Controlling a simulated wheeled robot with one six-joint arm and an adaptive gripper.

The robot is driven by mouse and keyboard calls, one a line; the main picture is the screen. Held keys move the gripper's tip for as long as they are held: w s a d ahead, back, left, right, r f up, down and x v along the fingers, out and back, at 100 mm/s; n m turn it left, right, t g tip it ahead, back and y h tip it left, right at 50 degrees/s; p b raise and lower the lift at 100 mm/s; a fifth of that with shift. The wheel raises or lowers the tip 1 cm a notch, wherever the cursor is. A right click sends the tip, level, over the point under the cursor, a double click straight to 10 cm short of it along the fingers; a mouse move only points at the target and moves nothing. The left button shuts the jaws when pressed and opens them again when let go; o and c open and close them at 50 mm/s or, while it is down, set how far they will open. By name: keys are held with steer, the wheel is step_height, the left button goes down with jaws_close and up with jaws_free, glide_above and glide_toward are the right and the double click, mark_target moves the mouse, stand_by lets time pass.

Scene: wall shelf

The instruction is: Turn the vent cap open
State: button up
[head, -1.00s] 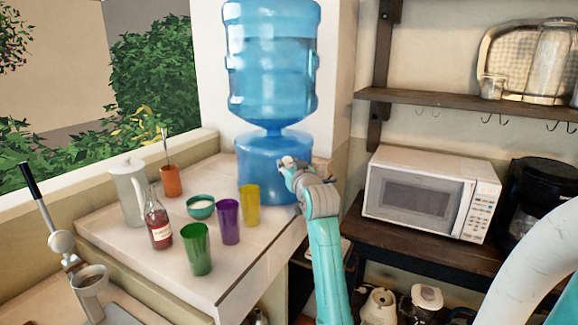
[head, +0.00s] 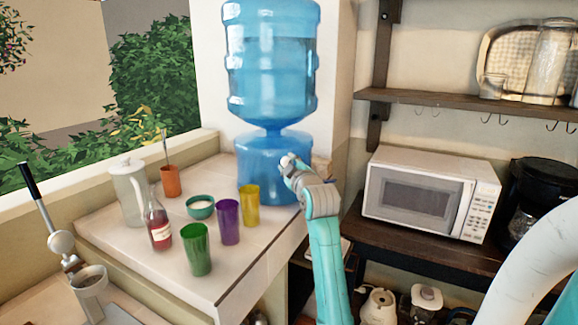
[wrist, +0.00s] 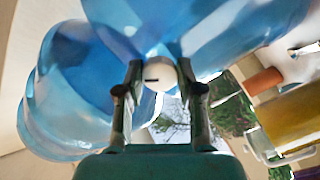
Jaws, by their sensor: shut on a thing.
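The vent cap (wrist: 159,74) is round and white with a short dark mark, which lies roughly level in the wrist view. It sits at the blue water container. My gripper (wrist: 161,70) is shut on the cap, with one finger on each side of it. In the head view my gripper (head: 289,162) is at the right front of the lower blue container (head: 262,172), and the cap is a small pale spot there, its details too small to tell. The large blue water bottle (head: 271,65) stands upside down on the lower container.
Yellow (head: 249,205), purple (head: 228,222) and green (head: 196,250) cups stand on the tiled counter left of my arm. A microwave (head: 415,203) stands on the dark shelf to the right.

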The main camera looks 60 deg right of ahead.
steer(key=n, duration=1.1)
steer(key=shift+n, duration=0.3)
stand_by(0.4)
steer(key=o, duration=1.2)
steer(key=shift+c, duration=0.2)
steer(key=v, duration=1.2)
